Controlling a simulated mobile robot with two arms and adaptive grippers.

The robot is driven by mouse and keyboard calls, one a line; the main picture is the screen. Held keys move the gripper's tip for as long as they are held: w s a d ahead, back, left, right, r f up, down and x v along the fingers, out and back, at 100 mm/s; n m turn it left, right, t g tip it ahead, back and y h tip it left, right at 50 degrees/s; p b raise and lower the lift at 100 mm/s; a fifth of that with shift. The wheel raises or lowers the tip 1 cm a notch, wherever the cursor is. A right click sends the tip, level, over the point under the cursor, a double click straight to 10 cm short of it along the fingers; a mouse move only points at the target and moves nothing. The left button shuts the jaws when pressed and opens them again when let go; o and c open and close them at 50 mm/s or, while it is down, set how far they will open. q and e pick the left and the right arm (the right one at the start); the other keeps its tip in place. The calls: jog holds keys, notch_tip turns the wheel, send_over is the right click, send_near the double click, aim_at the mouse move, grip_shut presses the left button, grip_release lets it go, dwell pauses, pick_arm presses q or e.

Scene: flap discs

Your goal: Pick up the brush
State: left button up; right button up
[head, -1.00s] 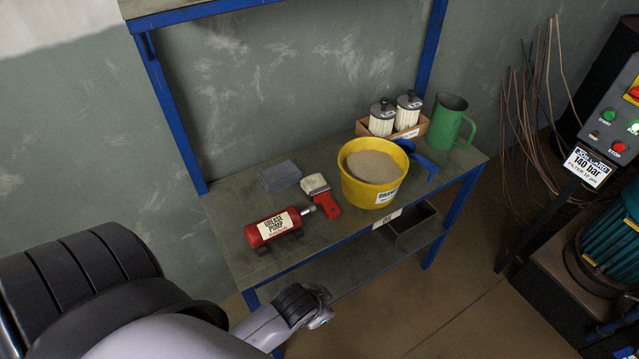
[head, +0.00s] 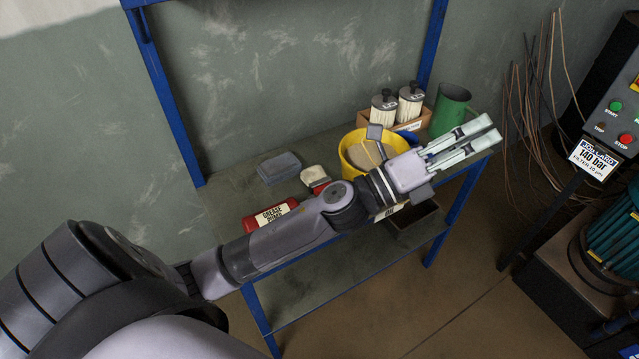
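The brush (head: 315,177) lies on the bench top. Its cream bristle end and a bit of its red handle show; my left arm hides the rest of the handle. My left gripper (head: 493,129) is stretched across the bench to its right end, well to the right of the brush. Its two pale fingers look apart, and I see nothing between them. My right gripper is not in view.
A yellow bucket (head: 352,152) of granules stands behind my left wrist. A red grease pump (head: 270,217) is partly hidden by my forearm. A grey block (head: 279,167) lies left of the brush. Filters (head: 383,108) in a box and a green jug (head: 449,108) stand behind.

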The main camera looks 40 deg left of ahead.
pick_arm(q)
jog(key=s+d+m+g+h, duration=0.1)
jog(key=d+m+g+h, duration=0.4)
jog(key=m, duration=0.4)
jog(key=m+g+y, duration=1.3)
jog(key=m+y, duration=0.6)
send_over(323, 189)
jog(key=d, duration=0.3)
notch_tip(323, 189, down, 12)
jog(key=f, duration=0.4)
jog(key=f+p, duration=0.1)
jog(key=f, duration=0.6)
jog(key=shift+s+f, duration=0.2)
jog(key=shift+s, duration=0.1)
jog(key=shift+a+f+p, duration=0.2)
jog(key=shift+f+p, duration=0.2)
jog(key=shift+f, duration=1.15)
jog(key=shift+a+f+p, duration=0.2)
jog(key=shift+f+p, duration=0.15)
jog(key=shift+f, duration=1.15)
